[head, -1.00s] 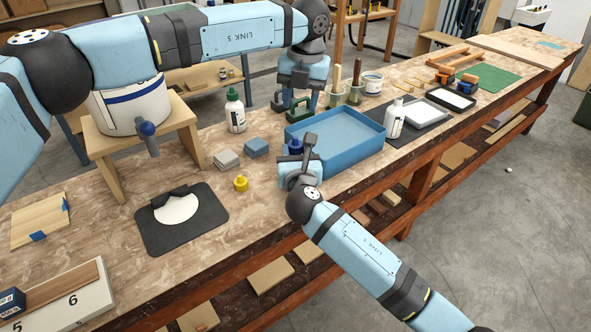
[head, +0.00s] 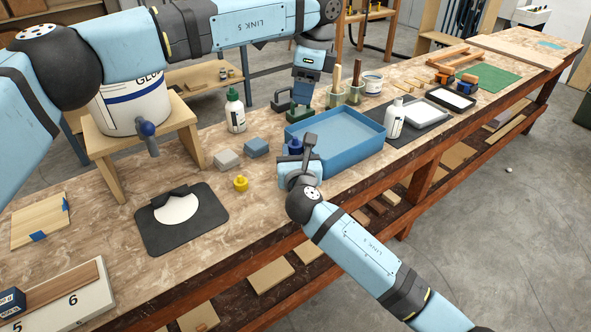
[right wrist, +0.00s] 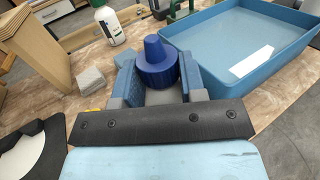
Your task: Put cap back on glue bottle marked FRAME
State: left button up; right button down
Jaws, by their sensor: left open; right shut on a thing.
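My right gripper (right wrist: 157,85) is shut on a blue cap (right wrist: 157,68), with a finger on either side. The cap's narrow tip points up, and it also shows in the head view (head: 295,146) beside the blue tray's near left corner. A white bottle with a green top (head: 236,113) stands upright left of the tray. Another white bottle (head: 395,119) stands upright right of the tray, its top pale. I cannot read FRAME on either. A yellow cap (head: 240,183) lies on the bench. My left gripper (head: 303,92) is open above the bench behind the tray.
The blue tray (head: 361,137) fills the middle of the bench. A green object (head: 300,114) is by my left gripper. Grey (head: 227,159) and blue blocks (head: 257,147) lie left of the tray. A big glue tub (head: 134,108) stands on a wooden stand at left.

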aim_at(296, 139)
pick_arm(q)
jog(key=shift+f, duration=0.1)
jog(key=f, duration=0.4)
jog(key=a+f, duration=0.1)
jog(key=f, duration=0.7)
jog(key=shift+w+a, duration=0.15)
jog(key=shift+a, duration=0.25)
grip_shut()
jog(key=m, duration=0.4)
jog(key=shift+t, duration=0.3)
jog(key=shift+d, duration=0.1)
dwell(0.6)
